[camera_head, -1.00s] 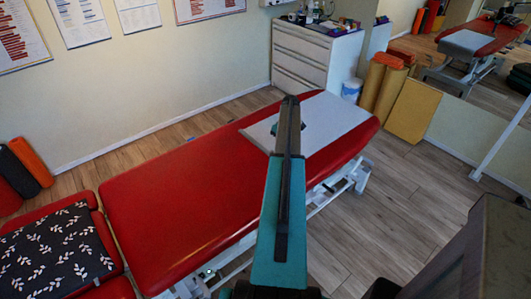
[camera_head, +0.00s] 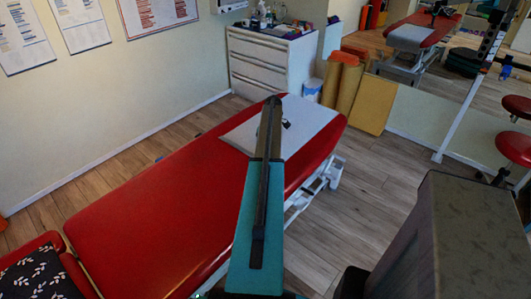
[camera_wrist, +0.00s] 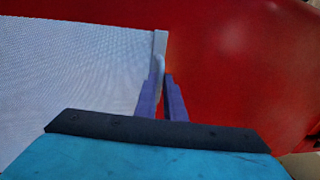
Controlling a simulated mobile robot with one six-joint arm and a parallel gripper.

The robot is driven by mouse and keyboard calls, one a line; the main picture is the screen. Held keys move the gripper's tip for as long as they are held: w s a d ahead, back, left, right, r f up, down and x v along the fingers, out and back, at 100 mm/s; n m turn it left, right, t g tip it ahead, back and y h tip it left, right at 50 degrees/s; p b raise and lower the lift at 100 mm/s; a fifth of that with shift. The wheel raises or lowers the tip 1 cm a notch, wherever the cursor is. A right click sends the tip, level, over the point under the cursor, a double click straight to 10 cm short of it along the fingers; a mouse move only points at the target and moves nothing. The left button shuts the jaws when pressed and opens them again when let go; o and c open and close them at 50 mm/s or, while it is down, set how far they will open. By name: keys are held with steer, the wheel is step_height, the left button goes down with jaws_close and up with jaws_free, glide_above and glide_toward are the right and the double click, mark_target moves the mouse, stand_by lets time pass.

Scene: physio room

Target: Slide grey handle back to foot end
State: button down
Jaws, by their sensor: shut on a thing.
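The grey handle (camera_wrist: 159,64) is a light grey strip along the edge of a pale grey sheet or panel (camera_wrist: 75,70) in the wrist view. My gripper (camera_wrist: 164,82) has its two purple fingers closed around the handle. The panel also shows in the head view (camera_head: 312,122), lying on the far end of the red treatment table (camera_head: 165,215). In the head view my arm hides the handle and most of my gripper. Bare red padding lies right of the handle in the wrist view.
A white drawer cabinet (camera_head: 268,65) stands behind the table's far end. Rolled mats (camera_head: 348,90) lean against the wall beside it. A red seat with a black leaf-pattern cushion (camera_head: 45,278) is at lower left. Open wood floor (camera_head: 385,190) lies right of the table.

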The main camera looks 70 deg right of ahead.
steer(key=c, duration=1.8)
jaws_free()
steer(key=shift+s, duration=0.1)
steer(key=shift+c, duration=0.2)
steer(key=shift+r, duration=0.15)
step_height(320, 180, up, 13)
steer(key=d+b, duration=0.2)
steer(key=shift+s+d+r, duration=0.15)
steer(key=shift+s+d, duration=0.15)
steer(key=shift+s, duration=0.1)
